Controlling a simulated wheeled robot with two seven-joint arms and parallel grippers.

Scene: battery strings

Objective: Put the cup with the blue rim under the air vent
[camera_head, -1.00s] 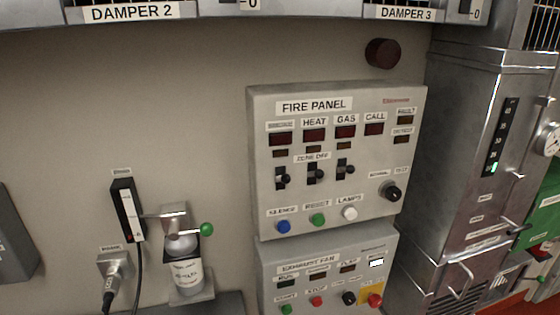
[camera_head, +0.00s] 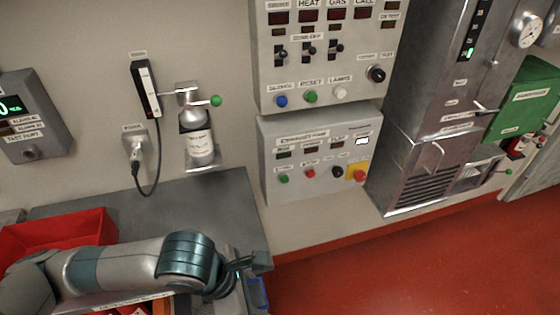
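No cup with a blue rim can be made out. My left arm comes in from the lower left over the grey counter (camera_head: 190,190). My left gripper (camera_head: 248,264) is small and dark near the counter's right end, and whether its fingers are open or shut is unclear. A small blue-edged object (camera_head: 258,292) shows just below it, too cut off to identify. The metal cabinet at the right has a slatted grille (camera_head: 432,182) low on its front. Whether this is the air vent is unclear. My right gripper is out of view.
A red bin (camera_head: 62,236) stands on the counter at the left. The red floor (camera_head: 420,265) is clear at the lower right.

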